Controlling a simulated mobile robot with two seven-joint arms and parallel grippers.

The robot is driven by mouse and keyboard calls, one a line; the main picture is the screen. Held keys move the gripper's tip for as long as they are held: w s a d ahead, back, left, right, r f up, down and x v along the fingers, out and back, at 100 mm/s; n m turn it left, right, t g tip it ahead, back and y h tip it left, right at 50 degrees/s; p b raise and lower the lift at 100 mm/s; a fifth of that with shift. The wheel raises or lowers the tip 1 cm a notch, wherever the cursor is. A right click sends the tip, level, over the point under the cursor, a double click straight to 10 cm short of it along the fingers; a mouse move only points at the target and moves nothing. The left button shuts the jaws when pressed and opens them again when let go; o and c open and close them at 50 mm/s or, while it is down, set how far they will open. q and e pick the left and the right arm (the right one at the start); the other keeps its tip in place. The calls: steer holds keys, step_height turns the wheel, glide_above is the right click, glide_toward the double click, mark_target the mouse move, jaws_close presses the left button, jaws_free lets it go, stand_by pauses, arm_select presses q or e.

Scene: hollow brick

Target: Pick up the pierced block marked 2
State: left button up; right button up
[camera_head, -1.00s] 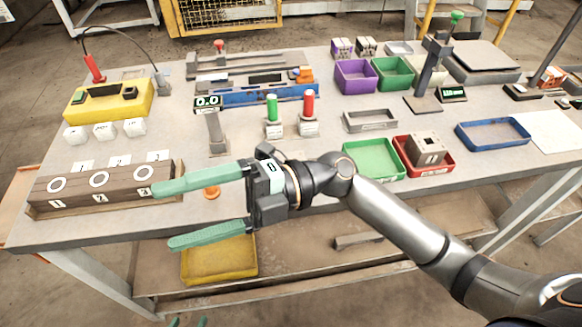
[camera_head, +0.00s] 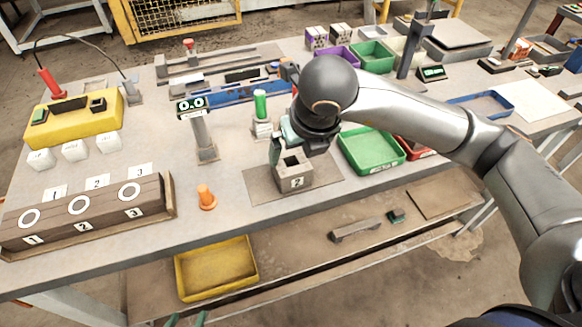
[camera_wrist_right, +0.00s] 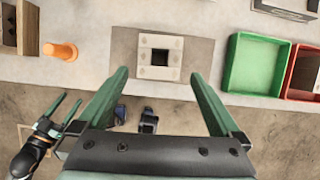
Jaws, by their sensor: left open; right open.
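The pierced block marked 2 (camera_head: 294,180) is a grey block with a square hole in its top. It stands on a brown-grey mat (camera_head: 330,184) near the table's front edge. In the right wrist view the block (camera_wrist_right: 146,57) lies just beyond my open right gripper (camera_wrist_right: 160,75), roughly centred between the fingertips. In the head view my right gripper (camera_head: 284,146) is right at the block, partly hidden by my wrist; contact cannot be told. My left gripper (camera_head: 187,320) shows only its green fingertips at the bottom edge; it is open and empty in the wrist view (camera_wrist_right: 62,112).
An orange cone (camera_head: 206,197) and a display post (camera_head: 204,140) stand left of the block. A green post (camera_head: 261,110) stands behind it. A green tray (camera_head: 370,152) and a red tray (camera_head: 414,148) lie right. A numbered wooden rack (camera_head: 85,215) is far left.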

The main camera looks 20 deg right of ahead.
mark_target(291, 162)
steer(key=x, duration=0.8)
steer(key=shift+w+a+p, duration=0.1)
steer(key=shift+w+p, duration=0.05)
steer(key=shift+p, duration=0.2)
steer(key=shift+r, duration=0.15)
steer(key=c, duration=1.4)
steer(key=shift+c, duration=0.2)
